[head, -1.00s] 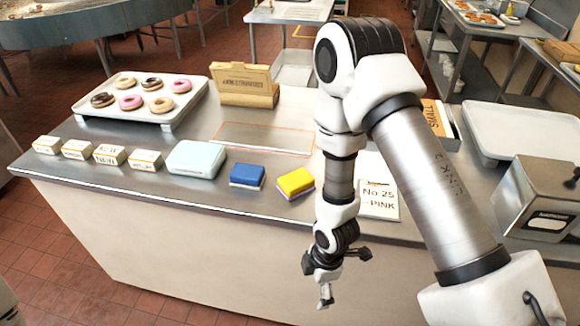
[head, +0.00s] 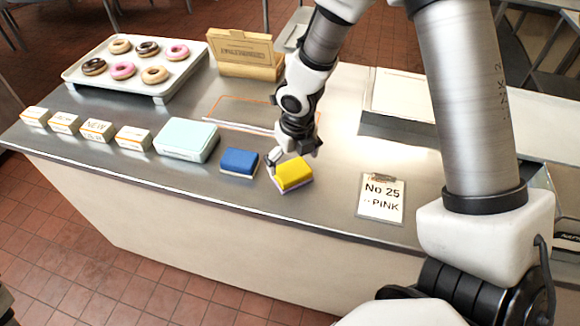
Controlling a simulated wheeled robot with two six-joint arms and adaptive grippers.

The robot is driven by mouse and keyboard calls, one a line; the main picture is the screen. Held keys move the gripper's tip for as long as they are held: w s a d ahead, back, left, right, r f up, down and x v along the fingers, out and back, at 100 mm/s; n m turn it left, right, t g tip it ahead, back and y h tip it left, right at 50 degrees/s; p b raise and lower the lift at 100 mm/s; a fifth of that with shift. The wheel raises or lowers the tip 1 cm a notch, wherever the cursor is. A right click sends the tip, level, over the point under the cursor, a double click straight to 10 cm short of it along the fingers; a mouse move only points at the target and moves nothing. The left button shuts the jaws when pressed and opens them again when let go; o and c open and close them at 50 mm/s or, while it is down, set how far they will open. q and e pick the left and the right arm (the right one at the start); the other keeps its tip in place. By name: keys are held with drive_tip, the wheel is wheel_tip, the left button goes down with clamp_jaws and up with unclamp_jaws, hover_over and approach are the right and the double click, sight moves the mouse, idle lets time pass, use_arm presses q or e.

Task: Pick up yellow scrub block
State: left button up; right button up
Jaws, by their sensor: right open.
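The yellow scrub block (head: 293,174) lies on the steel counter near its front edge, with a paler layer along its underside. My right gripper (head: 292,157) points down right at the block's far side, with a finger beside its upper left corner. The gripper is open, and the block still rests on the counter. Whether any finger touches the block, I cannot tell. My left gripper is not in view.
A blue block (head: 239,161) sits just left of the yellow one. Further left are a pale blue box (head: 187,140) and several small boxes (head: 98,131). A clipboard (head: 381,199) lies to the right. A donut tray (head: 84,74) and a wooden box (head: 244,54) stand behind.

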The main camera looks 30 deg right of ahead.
sight(292, 170)
drive_tip(key=f, duration=0.1)
drive_tip(key=f+b, duration=0.1)
drive_tip(key=f, duration=0.1)
drive_tip(key=w+f+b, duration=0.1)
drive_tip(key=f, duration=0.1)
drive_tip(key=shift+d+f, duration=0.15)
drive_tip(key=shift+d, duration=0.15)
drive_tip(key=shift+w+f, duration=0.1)
drive_tip(key=shift+w, duration=0.1)
drive_tip(key=shift+s+r, duration=0.25)
drive_tip(key=shift+c, duration=1.1)
drive_tip(key=shift+s+a+r, duration=0.1)
drive_tip(key=shift+s, duration=0.1)
drive_tip(key=c, duration=0.5)
drive_tip(key=shift+w, duration=0.1)
drive_tip(key=shift+c, duration=1.3)
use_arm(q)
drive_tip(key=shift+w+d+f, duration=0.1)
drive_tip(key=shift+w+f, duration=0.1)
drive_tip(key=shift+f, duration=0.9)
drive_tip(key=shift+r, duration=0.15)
